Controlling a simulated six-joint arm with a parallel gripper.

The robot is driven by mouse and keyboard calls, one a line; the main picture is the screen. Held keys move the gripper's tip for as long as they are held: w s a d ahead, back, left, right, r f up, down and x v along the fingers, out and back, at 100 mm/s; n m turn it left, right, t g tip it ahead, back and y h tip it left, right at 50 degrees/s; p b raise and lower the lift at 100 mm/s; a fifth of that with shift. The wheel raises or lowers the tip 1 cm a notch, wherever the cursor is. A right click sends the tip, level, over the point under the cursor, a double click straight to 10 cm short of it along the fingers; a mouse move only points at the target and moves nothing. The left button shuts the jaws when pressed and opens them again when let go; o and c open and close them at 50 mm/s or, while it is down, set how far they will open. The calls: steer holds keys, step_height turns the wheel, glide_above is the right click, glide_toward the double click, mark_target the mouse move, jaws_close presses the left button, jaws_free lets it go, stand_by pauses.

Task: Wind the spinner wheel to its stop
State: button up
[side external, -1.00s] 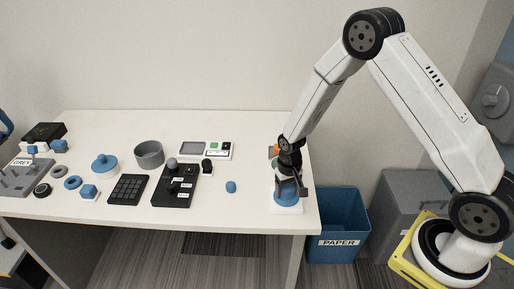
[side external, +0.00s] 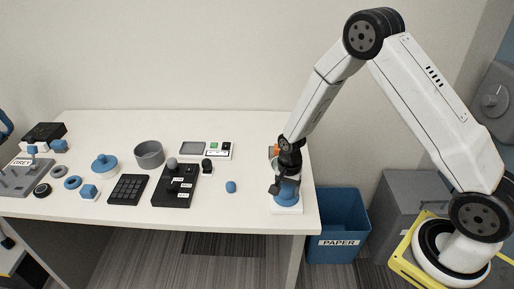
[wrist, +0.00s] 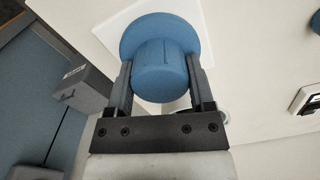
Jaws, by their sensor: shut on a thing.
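The spinner wheel (side external: 288,192) is blue and sits on a white base (side external: 288,210) near the right end of the table. In the wrist view the wheel (wrist: 150,24) shows as a wide blue disc with a thick round knob that has a thin line on its face. My gripper (wrist: 160,76) has one dark finger on each side of the knob and is shut on it. In the side external view my gripper (side external: 283,182) points down over the wheel and hides part of it. The wheel's stop cannot be made out.
A blue bin marked PAPER (side external: 338,226) stands on the floor by the table's right edge.

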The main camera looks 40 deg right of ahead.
mark_target(287, 186)
stand_by(0.4)
steer(key=o, duration=1.2)
steer(key=shift+r, duration=0.1)
steer(key=shift+r, duration=3.85)
